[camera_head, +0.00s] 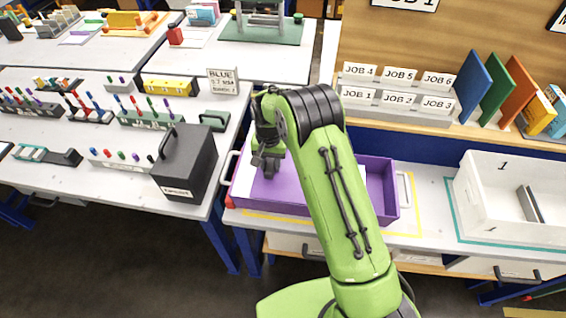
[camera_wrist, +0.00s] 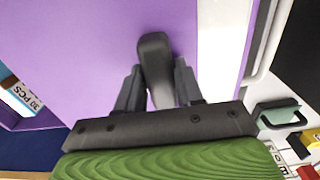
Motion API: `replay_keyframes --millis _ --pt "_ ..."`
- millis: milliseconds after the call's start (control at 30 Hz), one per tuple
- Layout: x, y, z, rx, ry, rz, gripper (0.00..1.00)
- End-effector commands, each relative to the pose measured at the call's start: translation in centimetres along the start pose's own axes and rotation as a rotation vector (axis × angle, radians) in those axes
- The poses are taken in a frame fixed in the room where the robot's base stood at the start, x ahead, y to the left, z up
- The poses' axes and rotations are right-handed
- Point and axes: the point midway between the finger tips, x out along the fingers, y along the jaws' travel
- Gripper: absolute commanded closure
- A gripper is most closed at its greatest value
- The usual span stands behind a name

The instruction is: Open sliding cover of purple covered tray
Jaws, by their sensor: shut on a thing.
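The purple covered tray (camera_head: 392,200) sits on the right-hand bench, partly hidden behind my green arm. Its flat purple cover (camera_head: 290,188) lies over the left and middle part; the tray's right end looks open, with inner walls showing. A white strip (camera_head: 243,182) shows at the tray's left end and also in the wrist view (camera_wrist: 222,40). My gripper (camera_head: 267,165) is over the cover's left part. In the wrist view my gripper (camera_wrist: 158,88) is shut on the dark upright handle (camera_wrist: 155,55) of the cover, a finger on each side.
A white bin (camera_head: 515,195) stands to the right. A dark box with a handle (camera_head: 185,160) stands on the left bench near the gap between benches. Job-labelled card holders (camera_head: 398,98) stand behind the tray. A pale grab bar (camera_head: 228,172) is on the tray's left end.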

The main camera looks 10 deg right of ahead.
Motion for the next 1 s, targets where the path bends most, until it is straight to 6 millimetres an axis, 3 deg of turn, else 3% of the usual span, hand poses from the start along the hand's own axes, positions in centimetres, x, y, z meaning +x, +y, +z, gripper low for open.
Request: replay_keyframes --millis 100,233,667,700,800,1000 --pt "0.0 -1.9 0.6 -0.009 -0.002 -0.006 1.0" --pt "0.0 -3.0 0.9 -0.006 -0.001 -0.005 1.0" --pt "0.0 -3.4 1.0 -0.006 -0.001 -0.005 1.0" --pt "0.0 -3.4 1.0 -0.006 -0.001 -0.005 0.58" --pt "0.0 -3.3 1.0 -0.004 -0.001 -0.004 0.43" --pt "0.0 -3.2 0.9 -0.002 -0.001 -0.002 0.43"
